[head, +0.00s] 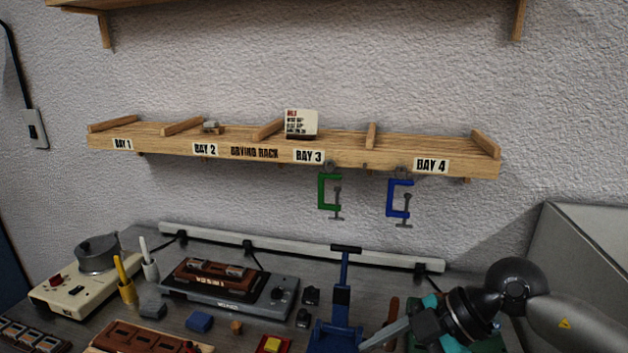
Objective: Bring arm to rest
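My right arm comes in from the right edge, low over the bench. Its gripper (388,335) is at the bottom of the head view, to the right of the blue press-like tool (342,300). One long grey finger points left and down; the other finger is not clearly seen, so I cannot tell whether it is open or shut. Teal and dark items partly hide behind the wrist. My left arm and gripper are not in view.
A wooden rack (230,145) with labelled bays hangs on the wall. Green (323,192) and blue (393,198) clamps hang below it. The bench is crowded: a hotplate with a pot (97,255), cups (127,292), a grey machine (235,300), small blocks. A grey metal box (590,240) stands right.

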